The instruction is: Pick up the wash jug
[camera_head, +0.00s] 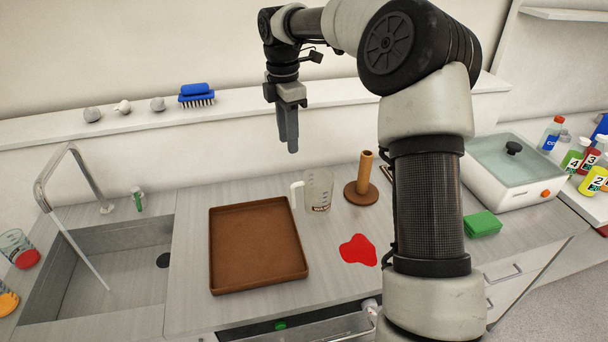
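The wash jug (319,188) is a clear, see-through jug with a pale handle on its left side and dark lettering low on its front. It stands upright on the counter, just right of the brown tray (231,288). My gripper (292,150) points down in the air above and a little left of the jug, apart from it. The fingers show as one dark narrow shape, so I cannot tell whether they are open or shut. Nothing is visibly held.
A brown post on a round base (362,188) stands close right of the jug. A red patch (358,250) lies in front. The sink (95,270) with its tap is at left. A lidded white box (515,170) and a green block (483,224) are at right.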

